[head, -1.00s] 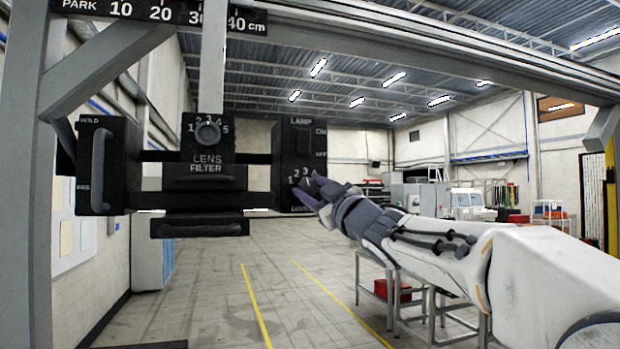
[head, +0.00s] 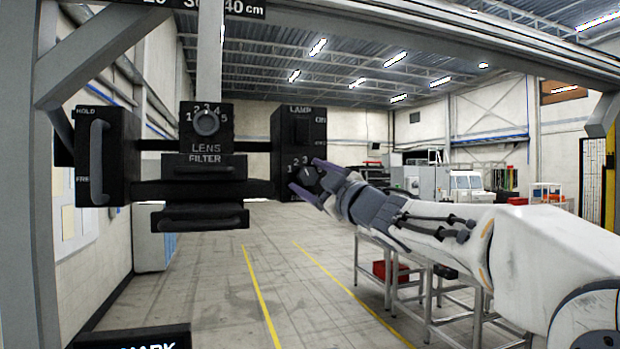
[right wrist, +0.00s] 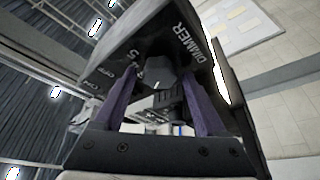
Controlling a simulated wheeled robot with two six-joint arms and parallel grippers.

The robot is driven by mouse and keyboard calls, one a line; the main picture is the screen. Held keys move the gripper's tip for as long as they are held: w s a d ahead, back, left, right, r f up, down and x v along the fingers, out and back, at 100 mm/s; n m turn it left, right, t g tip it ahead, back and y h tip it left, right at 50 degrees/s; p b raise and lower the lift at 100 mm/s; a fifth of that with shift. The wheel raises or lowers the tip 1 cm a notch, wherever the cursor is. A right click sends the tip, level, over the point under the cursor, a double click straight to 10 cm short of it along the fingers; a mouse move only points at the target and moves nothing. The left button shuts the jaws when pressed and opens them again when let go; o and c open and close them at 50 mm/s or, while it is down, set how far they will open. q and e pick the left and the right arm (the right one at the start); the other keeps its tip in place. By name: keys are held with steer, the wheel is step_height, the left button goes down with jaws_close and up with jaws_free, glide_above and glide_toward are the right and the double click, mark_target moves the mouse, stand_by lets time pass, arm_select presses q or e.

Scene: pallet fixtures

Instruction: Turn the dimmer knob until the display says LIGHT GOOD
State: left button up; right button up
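The black lamp box (head: 290,128) hangs at the right end of the carriage in the head view, with a numbered dial low on its face. The dark dimmer knob (head: 308,178) sits there, and also shows beside the word DIMMER in the right wrist view (right wrist: 163,82). My right gripper (head: 311,178) is open, its purple fingers on either side of the knob. In the right wrist view the fingers (right wrist: 160,98) stand apart with gaps to the knob; contact is not visible. A dark panel (head: 125,335) at the bottom left shows cut-off lettering, apparently MARK. No LIGHT GOOD text shows. My left gripper is out of view.
The lens filter unit (head: 210,150) with its own knob (head: 206,122) hangs left of the lamp box. A block with a handle (head: 97,160) is farther left. A grey overhead beam and post frame the carriage. Metal tables (head: 400,265) stand behind my right arm.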

steer(key=shift+s+d, duration=0.1)
steer(key=shift+s+d+f+b, duration=0.2)
steer(key=shift+b, duration=0.1)
steer(key=b+v, duration=0.3)
steer(key=v, duration=0.6)
steer(key=shift+s+d+b, duration=0.2)
steer(key=shift+s+b, duration=0.05)
steer(key=shift+b, duration=0.15)
